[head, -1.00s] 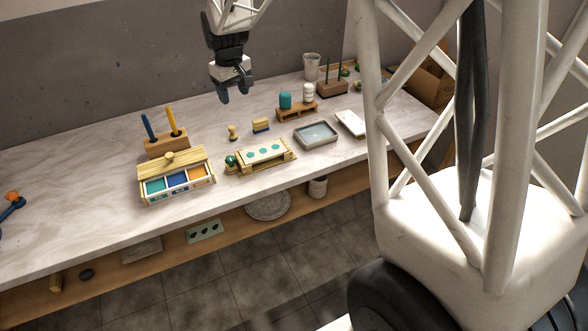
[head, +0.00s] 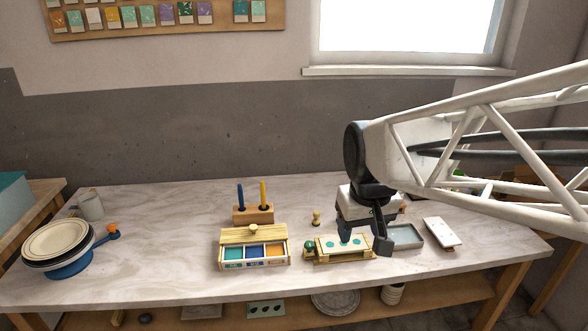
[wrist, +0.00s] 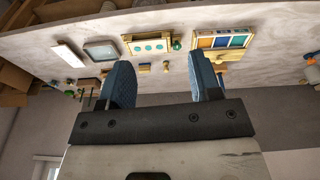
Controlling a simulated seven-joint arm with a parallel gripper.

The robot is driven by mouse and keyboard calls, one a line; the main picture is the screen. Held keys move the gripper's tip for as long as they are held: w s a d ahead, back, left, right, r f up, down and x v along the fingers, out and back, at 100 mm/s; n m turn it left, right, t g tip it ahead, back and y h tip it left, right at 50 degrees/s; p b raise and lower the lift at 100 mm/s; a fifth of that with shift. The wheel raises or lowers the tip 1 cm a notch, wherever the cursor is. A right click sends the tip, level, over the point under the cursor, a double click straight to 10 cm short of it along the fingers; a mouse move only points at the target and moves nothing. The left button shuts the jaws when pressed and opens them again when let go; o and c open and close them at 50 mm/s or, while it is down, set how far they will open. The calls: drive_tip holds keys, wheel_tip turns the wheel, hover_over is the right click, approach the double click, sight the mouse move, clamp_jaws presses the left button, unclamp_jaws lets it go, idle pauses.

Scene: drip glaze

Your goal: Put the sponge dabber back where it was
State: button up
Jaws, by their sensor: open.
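A small teal ball-headed piece, perhaps the sponge dabber (head: 309,246), sits at the left end of the wooden frame with teal dots (head: 352,252). It also shows in the wrist view (wrist: 177,45). A small pale wooden knob-shaped piece (head: 316,218) stands behind the frame; I cannot tell which of the two is the dabber. My gripper (head: 364,240) points down, open and empty, and overlaps the dotted frame in the head view. In the wrist view its two blue fingers (wrist: 160,62) are wide apart with nothing between them.
A lidded box with teal, blue and orange compartments (head: 254,256) stands left of the frame. Behind it is a wooden block (head: 254,214) holding two tools. A grey tray (head: 411,237) and white slab (head: 441,233) lie right. The bench's left middle is clear.

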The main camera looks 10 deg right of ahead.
drive_tip(key=s+f+m, duration=0.1)
drive_tip(key=s+f, duration=0.1)
drive_tip(key=s, duration=0.8)
drive_tip(key=shift+s, duration=0.35)
